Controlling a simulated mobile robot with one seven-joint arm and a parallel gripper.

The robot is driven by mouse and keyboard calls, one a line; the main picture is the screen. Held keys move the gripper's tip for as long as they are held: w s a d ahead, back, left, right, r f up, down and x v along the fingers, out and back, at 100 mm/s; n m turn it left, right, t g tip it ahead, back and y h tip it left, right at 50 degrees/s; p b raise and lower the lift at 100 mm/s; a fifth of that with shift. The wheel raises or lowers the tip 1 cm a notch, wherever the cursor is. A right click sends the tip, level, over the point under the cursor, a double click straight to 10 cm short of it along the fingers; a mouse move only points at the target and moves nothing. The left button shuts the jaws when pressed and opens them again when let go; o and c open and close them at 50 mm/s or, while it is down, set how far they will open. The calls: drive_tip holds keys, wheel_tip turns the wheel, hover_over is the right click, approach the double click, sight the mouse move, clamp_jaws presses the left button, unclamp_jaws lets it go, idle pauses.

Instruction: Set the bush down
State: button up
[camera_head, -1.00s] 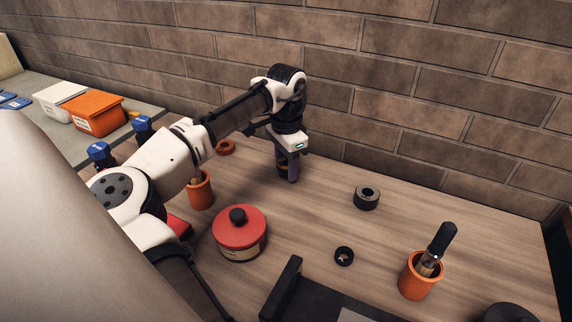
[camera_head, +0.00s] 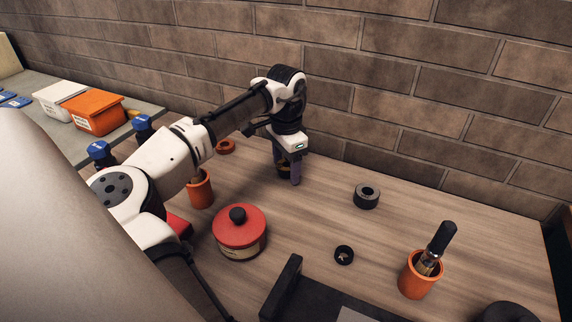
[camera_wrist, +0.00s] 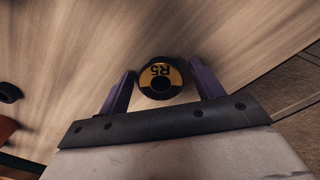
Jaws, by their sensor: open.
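My gripper (camera_head: 290,172) is low over the far part of the wooden bench, near the brick wall. In the wrist view my gripper (camera_wrist: 163,92) is open, with one purple finger on each side of the bush (camera_wrist: 161,78). The bush is a short dark ring with a brass-coloured top face, a dark bore and the mark "R5". It appears to stand upright on the bench top, with a gap to each finger. In the head view the bush (camera_head: 282,171) is mostly hidden behind the fingers.
A red-lidded tin (camera_head: 240,236) and an orange cup (camera_head: 200,190) stand left and nearer. A black ring (camera_head: 367,197), a small dark ring (camera_head: 344,255) and an orange cup with a brush (camera_head: 417,278) stand to the right. The wall is close behind my gripper.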

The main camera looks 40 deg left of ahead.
sight(286, 164)
wheel_tip(286, 164, up, 12)
idle(0.4)
idle(0.3)
